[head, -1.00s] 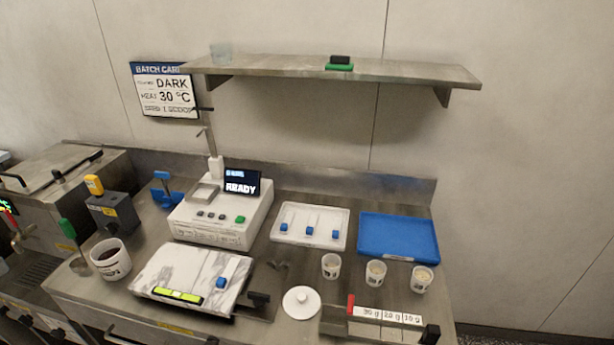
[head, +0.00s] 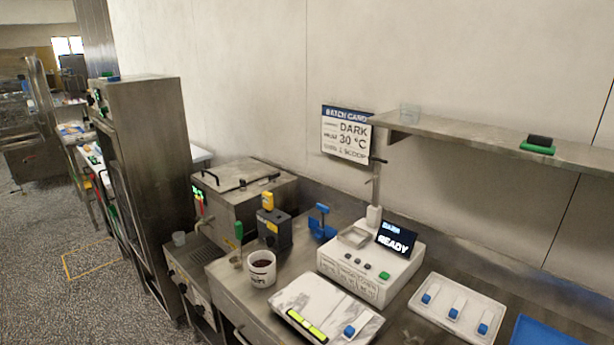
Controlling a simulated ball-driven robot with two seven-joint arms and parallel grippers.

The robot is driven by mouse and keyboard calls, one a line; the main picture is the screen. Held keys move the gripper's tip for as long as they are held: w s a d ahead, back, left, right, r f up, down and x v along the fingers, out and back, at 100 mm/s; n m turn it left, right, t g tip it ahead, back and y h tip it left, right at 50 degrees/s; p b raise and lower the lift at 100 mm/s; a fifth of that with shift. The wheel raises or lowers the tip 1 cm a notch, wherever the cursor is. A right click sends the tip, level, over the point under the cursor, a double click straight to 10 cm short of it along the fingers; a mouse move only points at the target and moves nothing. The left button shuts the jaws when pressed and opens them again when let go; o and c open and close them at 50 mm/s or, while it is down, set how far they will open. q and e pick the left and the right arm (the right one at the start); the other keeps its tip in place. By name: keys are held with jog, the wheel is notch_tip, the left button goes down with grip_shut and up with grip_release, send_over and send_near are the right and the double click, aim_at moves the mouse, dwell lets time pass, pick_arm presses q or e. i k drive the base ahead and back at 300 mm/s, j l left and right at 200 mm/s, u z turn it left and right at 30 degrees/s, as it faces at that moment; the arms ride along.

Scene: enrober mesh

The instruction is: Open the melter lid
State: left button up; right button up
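The melter (head: 248,196) is a steel box in the middle of the head view, left of the workbench. Its steel lid (head: 236,178) lies flat and closed on top. A dark bar handle (head: 258,181) runs along the lid's right side, and another dark handle shows at its left front. A small display with red and green digits is on the melter's front left. Neither of my grippers shows in this view.
A tall steel cabinet (head: 145,190) stands left of the melter. Speckled floor is free in front.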

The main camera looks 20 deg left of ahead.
aim_at(224, 178)
jog(key=i+j, duration=0.15)
jog(key=j, duration=0.2)
jog(key=i+j, duration=0.15)
jog(key=j, duration=0.2)
jog(key=i+j, duration=0.15)
jog(key=j, duration=0.2)
jog(key=i+j, duration=0.15)
jog(key=j, duration=0.2)
jog(key=i+j, duration=0.1)
jog(key=j, duration=0.2)
